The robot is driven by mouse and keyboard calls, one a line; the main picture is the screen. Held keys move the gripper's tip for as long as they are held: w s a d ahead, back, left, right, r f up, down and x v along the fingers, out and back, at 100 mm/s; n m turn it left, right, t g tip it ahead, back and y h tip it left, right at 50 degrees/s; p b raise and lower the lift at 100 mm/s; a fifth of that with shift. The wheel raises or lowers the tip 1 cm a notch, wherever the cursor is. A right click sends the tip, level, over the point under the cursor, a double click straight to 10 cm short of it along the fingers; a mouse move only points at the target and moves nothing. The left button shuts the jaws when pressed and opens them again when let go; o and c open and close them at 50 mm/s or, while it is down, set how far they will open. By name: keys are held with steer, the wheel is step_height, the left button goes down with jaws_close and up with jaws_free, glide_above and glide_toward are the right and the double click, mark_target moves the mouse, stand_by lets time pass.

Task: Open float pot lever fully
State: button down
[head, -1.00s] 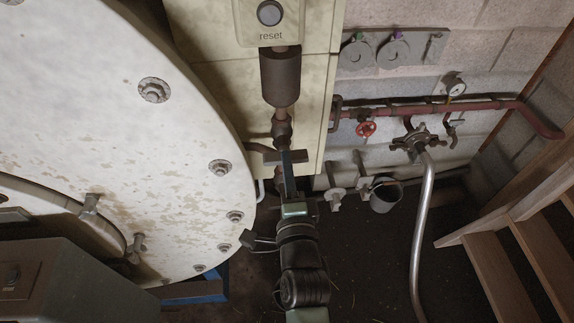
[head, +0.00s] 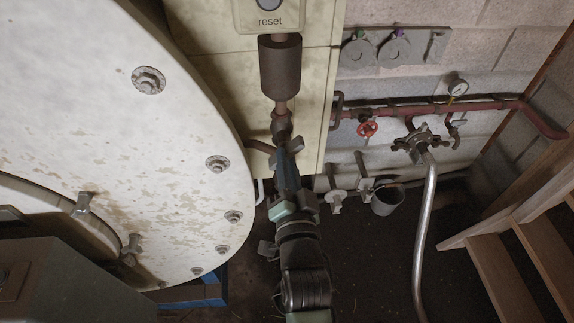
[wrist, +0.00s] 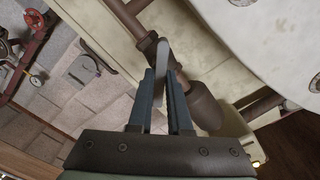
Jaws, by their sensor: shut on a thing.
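The float pot (head: 280,68) is a dark brown cylinder on a vertical pipe below the reset panel, in the head view. Its rusty pipe and fitting (head: 281,124) run down to my gripper (head: 286,160). In the wrist view the float pot (wrist: 204,107) shows behind my right finger. The float pot lever (wrist: 161,60) is a grey, round-ended bar beside the pipe. My gripper (wrist: 160,76) is shut on it, with a blue finger on each side. In the head view my fingers mostly hide the lever, so its exact angle is hard to tell.
A large white, rust-spotted vessel (head: 190,120) stands close on the left. On the right are a red pipe (head: 480,104) with a red valve wheel (head: 367,128), a silver hose (head: 424,230), a bucket (head: 386,200) and wooden stairs (head: 505,270). The dark floor between is mostly clear.

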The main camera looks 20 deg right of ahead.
steer(key=shift+f+n+b, duration=0.1)
steer(key=shift+n+b, duration=1.25)
steer(key=shift+n, duration=3.15)
steer(key=c, duration=0.8)
jaws_free()
steer(key=shift+c, duration=0.2)
steer(key=shift+s, duration=0.15)
steer(key=b+v, duration=0.3)
steer(key=v, duration=0.9)
steer(key=shift+s, duration=0.35)
